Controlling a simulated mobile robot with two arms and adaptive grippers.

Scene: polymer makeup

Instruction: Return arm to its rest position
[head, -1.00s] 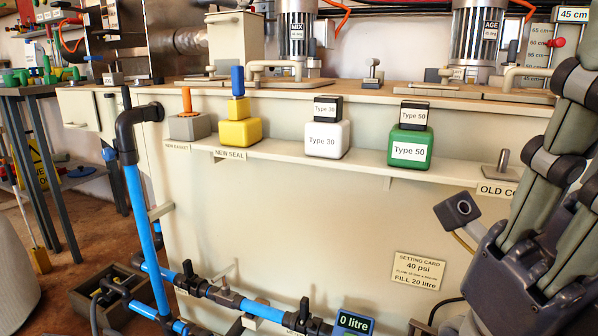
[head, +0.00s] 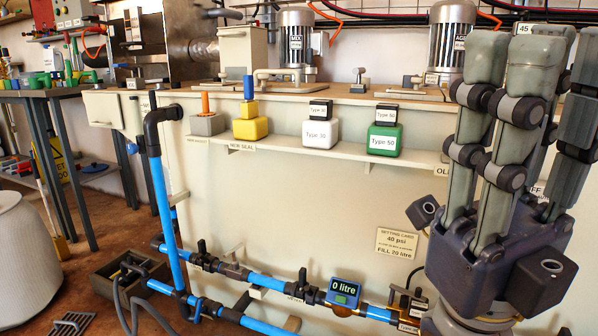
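My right gripper (head: 535,60) stands upright at the right side of the head view. Its jointed grey fingers are extended and spread apart, with nothing seen between them. Its dark palm (head: 495,262) is below, in front of the pale machine panel. The gripper appears clear of the shelf goods and hides the right part of the shelf and panel. My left gripper is not in view.
A shelf (head: 285,148) carries a grey block (head: 207,125), a yellow block (head: 250,128), a white Type 30 container (head: 320,135) and a green Type 50 container (head: 384,141). Blue pipes (head: 165,215) and a litre display (head: 344,292) lie low in front. A setting card (head: 397,243) is on the panel.

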